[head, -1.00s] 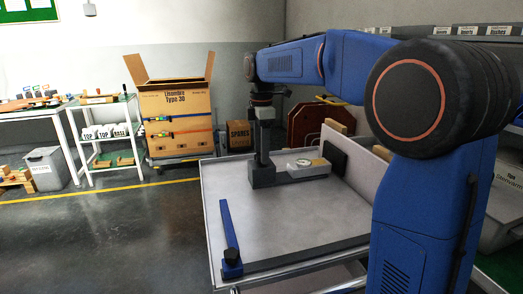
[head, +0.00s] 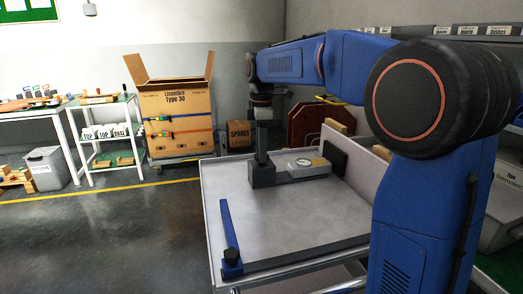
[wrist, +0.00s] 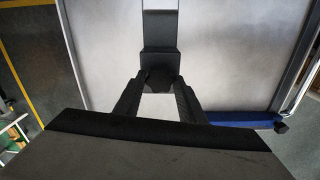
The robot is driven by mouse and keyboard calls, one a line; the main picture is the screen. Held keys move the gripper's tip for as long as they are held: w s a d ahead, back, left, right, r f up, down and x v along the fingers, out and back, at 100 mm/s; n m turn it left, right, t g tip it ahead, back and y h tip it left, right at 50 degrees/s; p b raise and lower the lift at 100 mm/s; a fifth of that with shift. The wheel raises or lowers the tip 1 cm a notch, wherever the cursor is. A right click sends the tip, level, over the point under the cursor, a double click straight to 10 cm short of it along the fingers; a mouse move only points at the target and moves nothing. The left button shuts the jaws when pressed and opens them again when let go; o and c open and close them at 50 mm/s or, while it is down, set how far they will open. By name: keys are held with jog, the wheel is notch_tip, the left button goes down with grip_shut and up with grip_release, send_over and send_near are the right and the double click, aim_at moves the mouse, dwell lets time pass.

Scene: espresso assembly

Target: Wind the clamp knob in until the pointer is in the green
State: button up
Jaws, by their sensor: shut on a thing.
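The clamp is a dark grey block (head: 262,176) on the bench tray, with a grey bar running right from it to a round white dial (head: 304,162). The dial's pointer and any green zone are too small to read. My gripper (head: 262,155) points down over the block. In the wrist view my gripper's fingers (wrist: 159,90) are shut on a black knob (wrist: 158,78) at the end of the dark block (wrist: 160,62). The dial is not visible in the wrist view.
The pale bench tray (head: 300,215) is mostly bare. A blue bar (head: 228,230) with a black knob lies along its left edge. A black pad (head: 335,158) and a wooden block (head: 336,127) are at the back right. Cardboard boxes (head: 178,115) stand behind, left of the arm.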

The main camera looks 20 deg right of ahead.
jog(key=m, duration=1)
jog(key=shift+m, duration=0.4)
dwell(0.4)
jog(key=o, duration=1)
jog(key=shift+o, duration=0.2)
jog(key=shift+r, duration=0.1)
notch_tip(320, 180, up, 17)
jog(key=shift+r, duration=0.1)
